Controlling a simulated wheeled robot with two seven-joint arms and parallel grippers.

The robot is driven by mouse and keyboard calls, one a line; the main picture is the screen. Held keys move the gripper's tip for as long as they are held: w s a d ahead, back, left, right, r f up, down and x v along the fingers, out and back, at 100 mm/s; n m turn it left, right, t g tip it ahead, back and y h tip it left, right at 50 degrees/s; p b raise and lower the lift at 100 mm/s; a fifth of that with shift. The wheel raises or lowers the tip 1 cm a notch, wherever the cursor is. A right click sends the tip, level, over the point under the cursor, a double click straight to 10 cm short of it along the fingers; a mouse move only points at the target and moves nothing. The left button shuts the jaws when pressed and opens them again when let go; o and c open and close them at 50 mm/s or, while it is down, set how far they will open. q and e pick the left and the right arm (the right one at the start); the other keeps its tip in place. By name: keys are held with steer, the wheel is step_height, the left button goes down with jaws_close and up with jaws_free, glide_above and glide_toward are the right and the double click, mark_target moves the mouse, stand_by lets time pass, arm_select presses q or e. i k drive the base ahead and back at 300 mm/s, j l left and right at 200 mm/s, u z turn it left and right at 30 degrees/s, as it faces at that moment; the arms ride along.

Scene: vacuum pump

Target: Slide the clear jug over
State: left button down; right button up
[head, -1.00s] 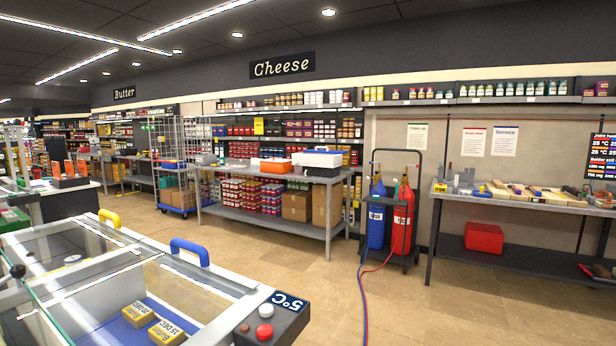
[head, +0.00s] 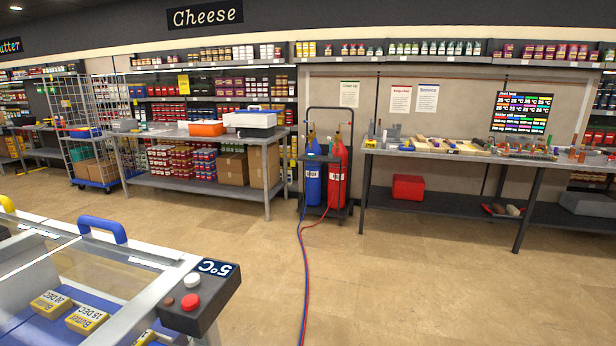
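I cannot make out a clear jug in the head view. Neither of my grippers is in view. The workbench (head: 455,158) on the right carries many small tools and parts, too small to tell apart. The steel table (head: 190,184) at the middle left carries an orange box (head: 207,128) and a white box (head: 249,120).
A glass-topped chiller (head: 120,262) with butter packs fills the lower left. A cart (head: 325,160) with a blue cylinder (head: 313,180) and a red cylinder (head: 338,172) stands mid-room. Hoses (head: 302,270) run across the floor from it. Floor (head: 420,280) at lower right is clear.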

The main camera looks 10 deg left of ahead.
mark_target(241, 133)
steer(key=i+l, duration=0.15)
steer(key=i, duration=0.45)
steer(key=i+l, duration=0.1)
steer(key=i, duration=0.5)
steer(key=i+l+u, duration=0.1)
steer(key=i, duration=0.45)
steer(key=i+l, duration=0.2)
steer(key=i, duration=0.4)
steer(key=i+j+u, duration=0.15)
steer(key=i+u, duration=1)
steer(key=i+l+u, duration=0.15)
steer(key=i+u, duration=0.2)
steer(key=i+j+z, duration=0.1)
steer(key=i, duration=0.35)
steer(key=i+j+z, duration=0.1)
steer(key=i, duration=0.35)
steer(key=i+j+z, duration=0.1)
steer(key=i, duration=0.35)
steer(key=j, duration=0.1)
